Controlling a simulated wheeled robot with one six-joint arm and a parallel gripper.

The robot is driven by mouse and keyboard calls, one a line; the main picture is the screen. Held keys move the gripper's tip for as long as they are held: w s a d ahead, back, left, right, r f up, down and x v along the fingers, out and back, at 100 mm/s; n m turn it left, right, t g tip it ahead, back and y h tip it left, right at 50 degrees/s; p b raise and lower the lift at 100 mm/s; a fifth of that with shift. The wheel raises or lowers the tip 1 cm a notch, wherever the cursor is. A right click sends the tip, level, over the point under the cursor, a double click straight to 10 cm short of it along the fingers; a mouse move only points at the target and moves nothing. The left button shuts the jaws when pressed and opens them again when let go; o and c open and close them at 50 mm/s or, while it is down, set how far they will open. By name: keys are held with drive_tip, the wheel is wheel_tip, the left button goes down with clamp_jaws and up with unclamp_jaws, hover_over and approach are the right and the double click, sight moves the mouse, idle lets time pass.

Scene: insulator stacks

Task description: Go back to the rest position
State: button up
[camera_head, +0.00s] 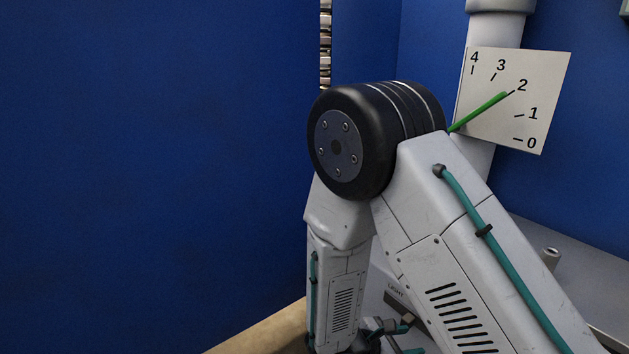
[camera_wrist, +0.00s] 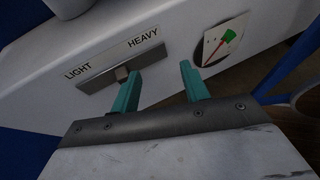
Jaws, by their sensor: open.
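My gripper (camera_wrist: 160,88) shows in the wrist view with its two teal fingers spread apart and nothing between them. In the head view my arm's black joint and white links fill the centre and right, bent over with the lower part reaching down. The gripper itself is mostly hidden at the bottom edge there.
A white dial plate (camera_head: 545,75) marked 0 to 4, with a green pointer (camera_head: 480,110) near 2, hangs on a white pipe (camera_head: 497,28). A small gauge (camera_wrist: 224,42) is right of the switch. Blue walls (camera_head: 160,150) stand left and behind. A grey surface (camera_head: 590,270) lies at right.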

drive_tip(key=s+d+r+m+g+y, duration=0.1)
drive_tip(key=s+r+m+y, duration=0.3)
drive_tip(key=r, duration=0.6)
drive_tip(key=s+d+r+m+g+y, duration=0.1)
drive_tip(key=s+r+m+y, duration=0.3)
drive_tip(key=s+r+m, duration=0.5)
drive_tip(key=s+d+r+m+g+y, duration=0.1)
drive_tip(key=s+d+r+m+y, duration=0.2)
drive_tip(key=r, duration=0.9)
drive_tip(key=s+m+y, duration=0.1)
drive_tip(key=s+m, duration=0.2)
drive_tip(key=m, duration=0.2)
drive_tip(key=shift+s+m+y, duration=0.3)
drive_tip(key=shift+s+y, duration=0.05)
drive_tip(key=shift+y, duration=0.05)
drive_tip(key=shift+d+r, duration=0.1)
